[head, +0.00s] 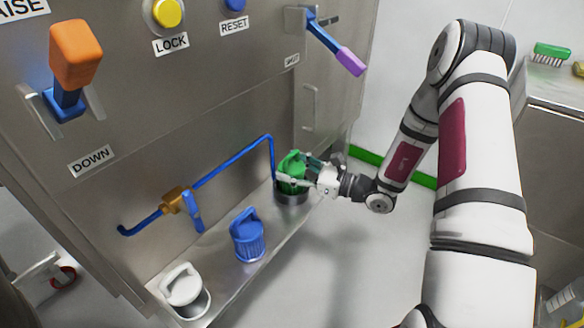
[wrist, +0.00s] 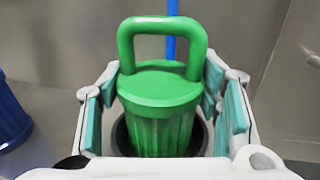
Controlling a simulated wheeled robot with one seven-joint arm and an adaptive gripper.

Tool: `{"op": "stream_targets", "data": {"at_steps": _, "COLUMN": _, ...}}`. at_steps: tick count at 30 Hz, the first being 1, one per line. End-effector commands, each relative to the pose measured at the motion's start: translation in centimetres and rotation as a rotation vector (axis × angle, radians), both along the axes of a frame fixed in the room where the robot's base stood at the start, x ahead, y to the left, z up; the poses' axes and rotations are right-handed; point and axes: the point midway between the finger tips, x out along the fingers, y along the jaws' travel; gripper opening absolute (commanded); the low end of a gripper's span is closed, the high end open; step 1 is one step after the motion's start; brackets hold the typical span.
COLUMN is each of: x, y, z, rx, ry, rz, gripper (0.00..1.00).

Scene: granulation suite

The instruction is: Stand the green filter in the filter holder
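The green filter (head: 291,166), a ribbed cylinder with a loop handle, stands about upright at the far end of the steel ledge. Its lower end is inside a round grey cup, the filter holder (head: 291,198). In the wrist view the green filter (wrist: 160,100) is in the middle, with the dark rim of the holder (wrist: 121,136) around its lower part. My gripper (head: 312,176) is around the filter. In the wrist view its teal-padded fingers stand on both sides with a visible gap to the filter, so it is open. The filter's bottom is hidden in the cup.
A blue filter (head: 247,236) stands on the ledge (head: 222,277), and a white-lidded filter (head: 182,285) is in a cup at the near end. A blue pipe (head: 232,160) with a brass valve (head: 173,200) runs along the panel close to the green filter. Open floor lies right of the ledge.

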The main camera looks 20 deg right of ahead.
Motion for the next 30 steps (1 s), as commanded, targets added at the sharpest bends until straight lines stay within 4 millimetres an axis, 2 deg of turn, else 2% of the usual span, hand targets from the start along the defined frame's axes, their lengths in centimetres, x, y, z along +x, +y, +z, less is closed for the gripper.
{"op": "stream_targets", "data": {"at_steps": 1, "x": 0.0, "y": 0.0, "z": 0.0, "rx": -0.001, "ry": -0.001, "rz": 0.0, "gripper": 0.69}}
{"op": "stream_targets", "data": {"at_steps": 2, "x": 0.0, "y": 0.0, "z": 0.1, "rx": -0.001, "ry": -0.001, "rz": 0.0, "gripper": 0.76}}
{"op": "stream_targets", "data": {"at_steps": 3, "x": 0.0, "y": 0.0, "z": 0.1, "rx": -0.001, "ry": -0.001, "rz": 0.0, "gripper": 0.78}}
{"op": "stream_targets", "data": {"at_steps": 13, "x": 0.0, "y": 0.0, "z": 0.2, "rx": 0.0, "ry": -0.001, "rz": 0.0, "gripper": 0.78}}
{"op": "stream_targets", "data": {"at_steps": 18, "x": -0.1, "y": -0.2, "z": 1.7, "rx": -0.002, "ry": -0.002, "rz": -0.002, "gripper": 0.78}}
{"op": "stream_targets", "data": {"at_steps": 30, "x": -5.8, "y": -6.5, "z": 1.4, "rx": 0.001, "ry": 0.001, "rz": -0.005, "gripper": 0.78}}
